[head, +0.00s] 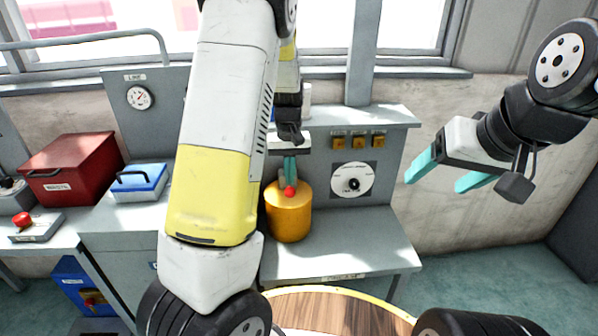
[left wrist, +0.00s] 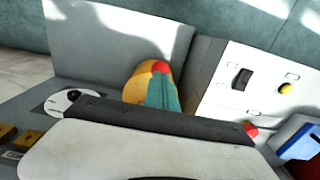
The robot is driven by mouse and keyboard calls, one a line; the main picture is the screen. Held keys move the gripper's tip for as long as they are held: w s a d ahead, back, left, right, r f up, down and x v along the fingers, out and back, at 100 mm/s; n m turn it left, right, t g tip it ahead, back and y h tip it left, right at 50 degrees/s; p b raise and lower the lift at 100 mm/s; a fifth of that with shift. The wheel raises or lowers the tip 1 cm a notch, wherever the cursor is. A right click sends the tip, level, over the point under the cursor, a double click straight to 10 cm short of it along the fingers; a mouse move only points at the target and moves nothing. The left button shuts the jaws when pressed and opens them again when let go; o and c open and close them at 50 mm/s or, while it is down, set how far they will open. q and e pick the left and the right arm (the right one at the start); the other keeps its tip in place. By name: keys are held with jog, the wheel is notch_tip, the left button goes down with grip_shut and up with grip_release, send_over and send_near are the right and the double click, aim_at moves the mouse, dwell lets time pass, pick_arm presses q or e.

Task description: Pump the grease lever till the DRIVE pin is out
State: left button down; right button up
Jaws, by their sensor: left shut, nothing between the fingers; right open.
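The grease pump is an orange-yellow cylinder (head: 288,222) on the grey bench, with a red knob (head: 290,191) near its top. It also shows in the left wrist view (left wrist: 136,86), with the red knob (left wrist: 160,67) just past the teal fingers. My left gripper (head: 290,178) is shut and empty, pointing down, its tips at or just behind the knob; I cannot tell whether they touch. The lever's arm is mostly hidden. Three small orange tabs (head: 358,142) sit on the back panel; their lettering is unreadable and I cannot pick out the DRIVE pin. My right gripper (head: 438,175) is open and empty in the air.
A round white dial (head: 352,180) is on the panel right of the pump. A gauge (head: 139,97), a red box (head: 74,168), a blue-and-white box (head: 138,182) and a red button (head: 23,220) are at left. My left arm hides the middle. The bench front (head: 350,248) is clear.

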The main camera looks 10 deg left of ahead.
aim_at(290, 195)
pick_arm(q)
jog(key=shift+f, duration=0.1)
dwell(0.4)
jog(key=shift+w+a+f, duration=0.1)
jog(key=shift+w+f, duration=0.1)
jog(key=shift+f, duration=1.8)
jog(key=shift+w+f, duration=0.15)
jog(key=shift+f, duration=1.8)
jog(key=shift+s+r, duration=0.2)
jog(key=shift+r, duration=1.85)
jog(key=shift+s+r, duration=0.15)
jog(key=shift+r, duration=1.9)
jog(key=shift+f, duration=0.1)
jog(key=shift+w+f, duration=0.2)
jog(key=shift+f, duration=1.8)
jog(key=shift+w+f, duration=0.2)
jog(key=shift+f, duration=1.75)
jog(key=shift+s+r, duration=0.2)
jog(key=shift+r, duration=1.85)
jog(key=shift+s+r, duration=0.2)
jog(key=shift+r, duration=1.8)
jog(key=shift+f, duration=0.1)
